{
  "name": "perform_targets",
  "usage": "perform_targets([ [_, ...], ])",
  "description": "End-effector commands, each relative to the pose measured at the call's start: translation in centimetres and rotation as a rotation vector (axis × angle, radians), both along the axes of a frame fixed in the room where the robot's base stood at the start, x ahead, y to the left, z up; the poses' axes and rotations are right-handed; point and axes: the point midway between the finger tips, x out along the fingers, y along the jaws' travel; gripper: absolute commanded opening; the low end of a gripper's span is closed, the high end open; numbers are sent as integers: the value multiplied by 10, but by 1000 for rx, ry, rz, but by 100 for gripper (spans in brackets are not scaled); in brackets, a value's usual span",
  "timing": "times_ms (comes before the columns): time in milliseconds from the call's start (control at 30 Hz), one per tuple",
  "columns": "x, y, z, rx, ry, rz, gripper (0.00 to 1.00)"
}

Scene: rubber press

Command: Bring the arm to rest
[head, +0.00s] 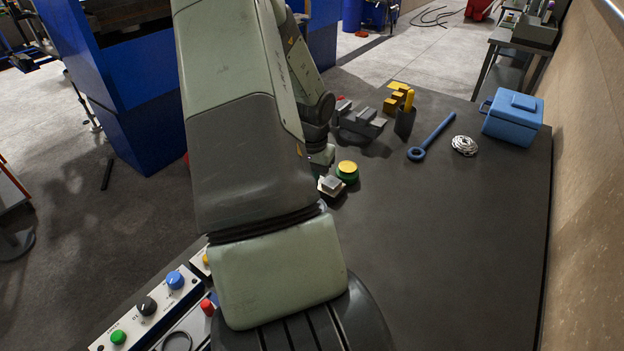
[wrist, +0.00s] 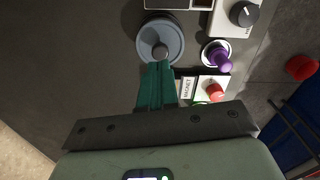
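My arm fills the middle of the head view and hides my gripper there. In the wrist view my gripper (wrist: 157,66) shows as two teal fingers pressed together, with no gap that I can see. The fingertips overlap the near edge of a round grey disc with a small knob (wrist: 160,35). I cannot tell whether they touch it or are above it. Nothing is visibly held.
Control panels with a blue knob (head: 175,280), a black knob (head: 147,305) and a red button (head: 207,307) lie at lower left. A yellow-topped button (head: 347,168), blue wrench (head: 433,137), metal disc (head: 465,145) and blue box (head: 513,118) stand on the dark table (head: 450,250). Its right front is clear.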

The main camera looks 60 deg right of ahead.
Motion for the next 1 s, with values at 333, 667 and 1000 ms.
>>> perform_targets([
  [333, 0, 0, -10, 1, 0, 0, 0],
  [667, 0, 0, -20, 0, 0, 0, 0],
  [1000, 0, 0, -30, 0, 0, 0, 0],
])
